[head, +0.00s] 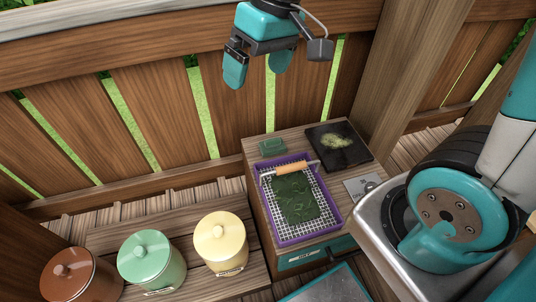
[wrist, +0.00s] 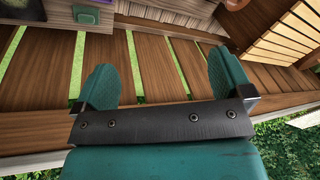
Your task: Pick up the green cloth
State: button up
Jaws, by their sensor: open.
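The green cloth (head: 272,146) looks like a small folded pad lying flat on the wooden cabinet top, near its back left corner. In the wrist view a small green piece that looks like this cloth (wrist: 87,14) shows at the upper left edge. My gripper (head: 257,72) is high above the cabinet, in front of the wooden fence in the head view. Its two teal fingers are apart, with nothing between them in the wrist view (wrist: 164,76). It is well clear of the cloth.
A purple mesh tray (head: 332,207) with dark green leaves and a wooden-handled tool (head: 293,168) lies just in front of the cloth. A black plate (head: 321,137) with pale green matter is to its right. Lidded brown, green and cream pots (head: 222,240) stand left. A wooden fence (head: 160,90) runs behind.

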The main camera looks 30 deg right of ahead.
jog(key=w+d+f+m+h+b, duration=0.1)
jog(key=w+d+f+b, duration=0.2)
jog(key=w+f, duration=0.3)
jog(key=w+d+f+m+b, duration=0.25)
jog(key=w+f+b, duration=0.2)
jog(key=f, duration=0.45)
jog(key=m+h+b, duration=0.2)
jog(key=m+b, duration=0.1)
jog(key=b, duration=0.6)
send_over(273, 140)
jog(key=shift+n, duration=0.25)
notch_tip(273, 140, down, 26)
jog(key=shift+s+d+f, duration=0.1)
jog(key=shift+s+f, duration=0.05)
jog(key=shift+w+f+b, duration=0.2)
jog(key=shift+f+b, duration=0.25)
jog(key=shift+f, duration=1.1)
jog(key=shift+w+f+b, duration=0.15)
jog(key=shift+f+b, duration=0.3)
jog(key=shift+f, duration=1.05)
jog(key=shift+c, duration=0.5)
jog(key=c, duration=0.9)
